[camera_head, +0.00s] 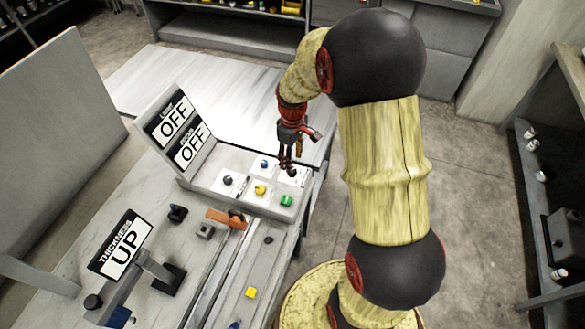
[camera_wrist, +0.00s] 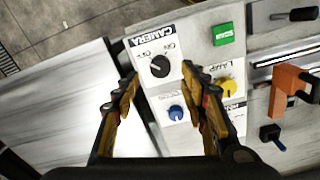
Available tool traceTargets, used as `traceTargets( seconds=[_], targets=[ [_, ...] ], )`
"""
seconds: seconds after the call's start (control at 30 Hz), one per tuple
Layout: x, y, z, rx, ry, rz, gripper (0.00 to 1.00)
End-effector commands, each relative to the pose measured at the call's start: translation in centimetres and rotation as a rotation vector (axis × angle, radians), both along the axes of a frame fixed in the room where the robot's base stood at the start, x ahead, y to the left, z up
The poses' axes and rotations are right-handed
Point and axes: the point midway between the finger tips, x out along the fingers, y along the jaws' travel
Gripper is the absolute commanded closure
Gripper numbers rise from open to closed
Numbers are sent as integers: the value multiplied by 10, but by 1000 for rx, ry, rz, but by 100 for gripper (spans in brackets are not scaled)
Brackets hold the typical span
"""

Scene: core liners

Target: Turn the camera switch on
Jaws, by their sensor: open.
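The camera switch is a black round knob (camera_wrist: 160,66) on a white plate labelled CAMERA, with ON and OFF printed beside it. I cannot tell clearly which mark it points to. In the head view the knob (camera_head: 292,172) is partly hidden below my gripper. My gripper (camera_head: 287,166) is over the right part of the control panel. In the wrist view its fingers (camera_wrist: 162,76) are apart, one toward each side of the knob, with nothing held. Two display signs behind the panel both read OFF (camera_head: 175,116) (camera_head: 190,146).
Near the camera knob are a green button (camera_wrist: 222,34), a yellow lamp knob (camera_wrist: 226,86) and a blue knob (camera_wrist: 177,113). Another black knob (camera_head: 227,180) and an orange lever (camera_head: 226,219) stand on the left. A THICKNESS UP sign (camera_head: 120,248) stands at lower left.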

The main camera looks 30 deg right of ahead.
Motion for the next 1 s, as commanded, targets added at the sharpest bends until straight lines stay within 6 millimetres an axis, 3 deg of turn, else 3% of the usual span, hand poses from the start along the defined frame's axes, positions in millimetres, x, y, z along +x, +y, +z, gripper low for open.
traceTargets(
  seconds=[0.1, 0.33, 0.7, 1.0],
  targets=[
    [-1, 1, -22, 1, 3, 0, 57],
    [0, 0, -46, 1, 1, -1, 57],
    [0, 0, -50, 0, -1, -1, 58],
    [0, 0, -50, 0, 0, -1, 75]
  ],
)
